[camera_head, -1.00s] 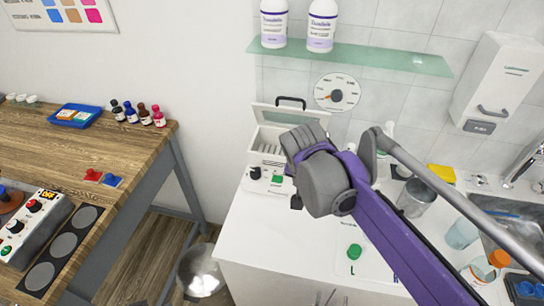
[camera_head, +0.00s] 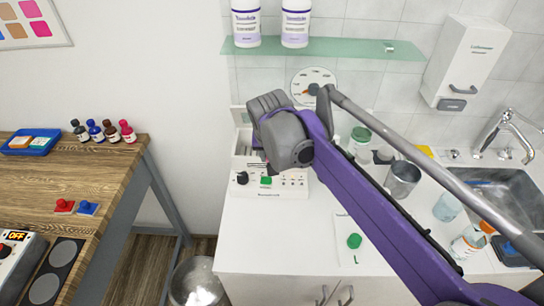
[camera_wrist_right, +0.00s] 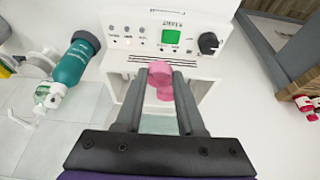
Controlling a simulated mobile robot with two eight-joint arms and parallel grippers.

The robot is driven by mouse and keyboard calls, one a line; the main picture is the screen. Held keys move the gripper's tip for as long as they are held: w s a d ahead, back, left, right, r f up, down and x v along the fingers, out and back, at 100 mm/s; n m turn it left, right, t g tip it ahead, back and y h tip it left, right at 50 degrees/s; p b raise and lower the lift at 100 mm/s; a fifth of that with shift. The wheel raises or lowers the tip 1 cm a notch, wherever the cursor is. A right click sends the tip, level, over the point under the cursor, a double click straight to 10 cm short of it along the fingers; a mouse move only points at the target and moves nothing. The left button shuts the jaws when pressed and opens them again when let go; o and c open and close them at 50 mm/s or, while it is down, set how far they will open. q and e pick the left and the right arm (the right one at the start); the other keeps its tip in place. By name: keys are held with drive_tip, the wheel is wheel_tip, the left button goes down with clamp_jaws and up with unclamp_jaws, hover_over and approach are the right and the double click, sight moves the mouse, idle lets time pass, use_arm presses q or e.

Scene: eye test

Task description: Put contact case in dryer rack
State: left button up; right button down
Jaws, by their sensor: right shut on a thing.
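The white dryer (camera_head: 290,188) stands on the counter, with a black knob and a green button on its front panel. Its raised lid is mostly hidden behind my right arm in the head view. The right wrist view shows the dryer panel (camera_wrist_right: 140,38) and a slotted strip (camera_wrist_right: 150,59) below it. My right gripper (camera_wrist_right: 158,78) is shut on the pink contact case (camera_wrist_right: 160,70), which shows two rounded pink parts and appears over the dryer. Whether it touches the rack cannot be told. My left gripper is not in view.
A green cap (camera_head: 354,241) lies on a white mat marked L. A metal cup (camera_head: 402,180) and a sink (camera_head: 488,195) are to the right. A glass shelf (camera_head: 320,48) hangs above. A teal bottle (camera_wrist_right: 75,65) shows in the right wrist view.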

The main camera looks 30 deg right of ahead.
drive_tip(key=w+d, duration=0.5)
drive_tip(key=w, duration=0.4)
wheel_tip(320, 180, down, 6)
drive_tip(key=shift+s+d+f, duration=0.1)
drive_tip(key=shift+s, duration=0.05)
wheel_tip(320, 180, down, 5)
drive_tip(key=shift+r, duration=0.1)
drive_tip(key=shift+w+d+f, duration=0.15)
drive_tip(key=shift+w+f, duration=0.05)
drive_tip(key=shift+f, duration=0.1)
drive_tip(key=shift+f, duration=0.1)
drive_tip(key=c, duration=0.5)
unclamp_jaws()
